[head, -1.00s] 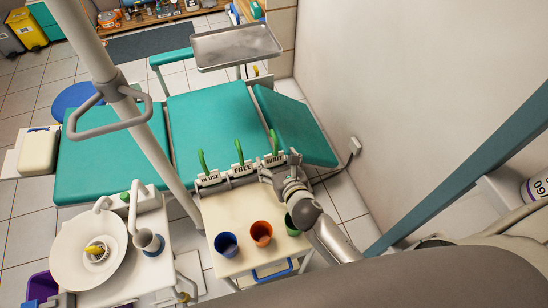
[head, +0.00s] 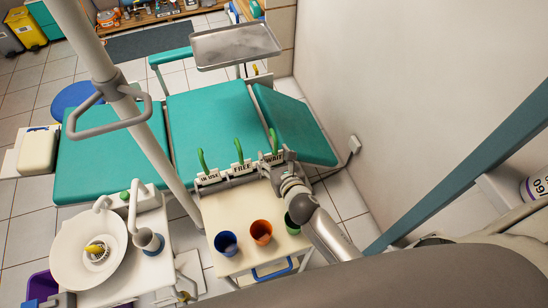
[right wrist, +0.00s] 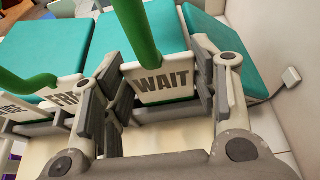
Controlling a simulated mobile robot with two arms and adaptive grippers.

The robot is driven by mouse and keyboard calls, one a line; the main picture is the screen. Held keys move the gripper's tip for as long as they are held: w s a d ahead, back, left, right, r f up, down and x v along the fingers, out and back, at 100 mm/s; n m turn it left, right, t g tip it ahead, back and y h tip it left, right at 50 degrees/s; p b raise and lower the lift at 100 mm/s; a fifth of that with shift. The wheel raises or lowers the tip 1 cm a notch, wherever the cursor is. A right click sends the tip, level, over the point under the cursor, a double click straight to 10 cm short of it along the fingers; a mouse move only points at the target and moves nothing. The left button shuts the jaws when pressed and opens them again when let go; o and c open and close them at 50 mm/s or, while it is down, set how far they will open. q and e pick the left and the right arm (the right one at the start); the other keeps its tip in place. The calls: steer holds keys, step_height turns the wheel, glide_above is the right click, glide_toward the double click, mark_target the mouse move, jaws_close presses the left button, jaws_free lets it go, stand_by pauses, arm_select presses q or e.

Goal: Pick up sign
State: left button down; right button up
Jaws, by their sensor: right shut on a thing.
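Three white signs with green curved handles stand in a row along the back edge of the cream cart: IN USE (head: 208,177), FREE (head: 241,168) and WAIT (head: 273,158). My right gripper (head: 281,156) is at the WAIT sign, at the right end of the row. In the right wrist view, the WAIT sign (right wrist: 162,80) sits between the two fingers of my right gripper (right wrist: 160,98), which are shut on its sides. The sign is upright, still in line with the others. The FREE sign (right wrist: 64,97) is close beside the left finger. My left gripper is not in view.
Blue (head: 226,243), orange (head: 261,232) and green (head: 292,224) cups stand on the cart top (head: 240,210). The teal dental chair (head: 215,125) is behind the signs. A pale pole (head: 150,140) rises left of the cart. A wall (head: 400,90) bounds the right side.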

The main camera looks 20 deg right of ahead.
steer(key=shift+r, duration=0.75)
steer(key=s+a+r, duration=0.6)
steer(key=s+r, duration=0.5)
steer(key=s, duration=0.1)
steer(key=shift+s+a+r+b, duration=0.2)
steer(key=shift+a+r+b, duration=0.05)
steer(key=shift+a+b, duration=0.05)
stand_by(0.3)
